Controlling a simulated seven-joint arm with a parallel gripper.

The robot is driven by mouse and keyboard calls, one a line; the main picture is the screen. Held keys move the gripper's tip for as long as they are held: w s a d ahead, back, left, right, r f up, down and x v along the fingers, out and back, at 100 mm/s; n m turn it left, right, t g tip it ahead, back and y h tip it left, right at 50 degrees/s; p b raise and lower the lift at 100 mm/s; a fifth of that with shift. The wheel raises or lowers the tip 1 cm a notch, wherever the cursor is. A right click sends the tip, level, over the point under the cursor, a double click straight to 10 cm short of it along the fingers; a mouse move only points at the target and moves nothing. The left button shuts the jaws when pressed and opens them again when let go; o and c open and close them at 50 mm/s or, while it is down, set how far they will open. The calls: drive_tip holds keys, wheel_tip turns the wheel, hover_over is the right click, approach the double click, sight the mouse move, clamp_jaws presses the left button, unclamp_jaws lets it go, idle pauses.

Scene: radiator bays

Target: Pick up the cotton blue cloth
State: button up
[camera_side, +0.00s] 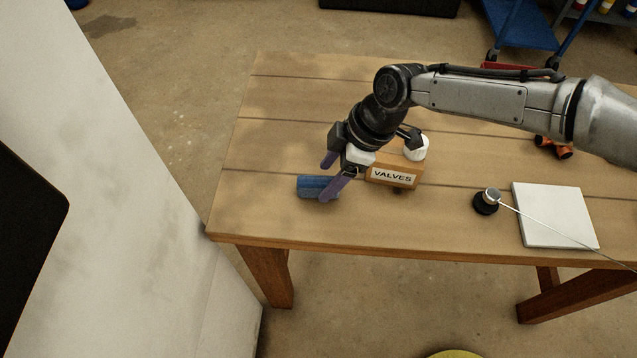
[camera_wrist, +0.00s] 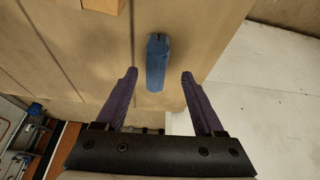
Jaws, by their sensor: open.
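The blue cloth (camera_side: 313,188) lies folded in a narrow bundle on the wooden table, near its left end. In the wrist view the cloth (camera_wrist: 156,62) lies ahead of the gap between the fingers, its near end close to the line of the fingertips. My gripper (camera_side: 329,178) is over the cloth in the side view, and one purple finger hides part of the cloth's right end. My gripper also shows in the wrist view (camera_wrist: 159,76), with its two purple fingers spread and nothing between them. I cannot tell the exact height of the fingertips above the table.
A box marked VALVES (camera_side: 393,174) stands just right of my gripper, with a white roll (camera_side: 415,149) behind it. A black round object with a rod (camera_side: 486,203) and a white plate (camera_side: 554,216) lie further right. The table left of the cloth is clear.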

sight(321, 180)
drive_tip(key=shift+w+x, duration=0.1)
drive_tip(key=shift+x, duration=1)
drive_tip(key=shift+w+x, duration=0.15)
drive_tip(key=shift+x, duration=0.9)
drive_tip(key=shift+a+r, duration=0.1)
drive_tip(key=shift+a, duration=0.05)
clamp_jaws()
